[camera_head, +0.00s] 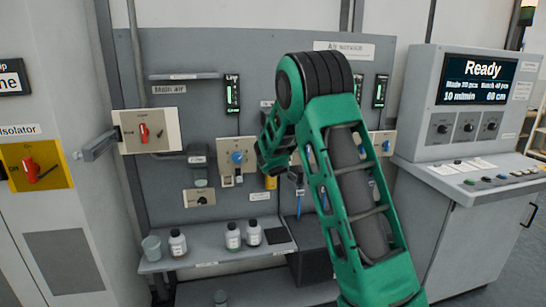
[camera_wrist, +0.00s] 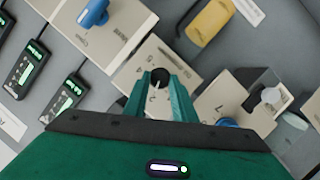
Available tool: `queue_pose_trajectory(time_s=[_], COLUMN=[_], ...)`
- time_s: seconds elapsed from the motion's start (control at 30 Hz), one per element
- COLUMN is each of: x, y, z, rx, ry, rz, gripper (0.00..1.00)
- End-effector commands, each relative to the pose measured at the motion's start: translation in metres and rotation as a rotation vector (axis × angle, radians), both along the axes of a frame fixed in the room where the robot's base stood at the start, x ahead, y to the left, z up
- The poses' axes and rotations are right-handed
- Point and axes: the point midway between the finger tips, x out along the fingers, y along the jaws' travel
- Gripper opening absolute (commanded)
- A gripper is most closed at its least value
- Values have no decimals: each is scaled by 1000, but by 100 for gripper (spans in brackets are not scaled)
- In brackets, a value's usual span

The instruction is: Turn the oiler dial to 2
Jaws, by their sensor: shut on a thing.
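The oiler dial (camera_wrist: 159,75) is a small black round knob with a pale pointer mark, on a white plate (camera_wrist: 140,68) with printed numbers, in the wrist view. My gripper (camera_wrist: 160,88) has its two green fingers on either side of the knob, shut on it. The fingers cover part of the number scale, and I cannot tell surely which number the pointer meets. In the head view my gripper (camera_head: 268,165) is at the grey panel, and my arm hides the dial there.
A plate with a blue knob (camera_wrist: 95,12) and a yellow part (camera_wrist: 213,22) lie close to the dial. Another blue knob (camera_wrist: 228,122) is partly hidden by my gripper. In the head view, bottles (camera_head: 233,237) stand on a shelf below the panel. A console (camera_head: 470,110) stands at right.

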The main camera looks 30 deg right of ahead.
Motion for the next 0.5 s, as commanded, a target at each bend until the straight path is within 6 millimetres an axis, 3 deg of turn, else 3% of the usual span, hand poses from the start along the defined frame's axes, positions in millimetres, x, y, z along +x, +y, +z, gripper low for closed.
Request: queue_pose_trajectory(time_s=[0.03,0.2,0.23,0.3,0.5], x=[-2,-2,-3,-2,-1], y=[0,0,0,0,0], z=[-7,-8,-8,-7,-4], rx=[4,5,6,5,4], ry=[15,15,16,14,7], rz=[-2,-2,-2,-3,-1], gripper=[2,2,26,43,43])
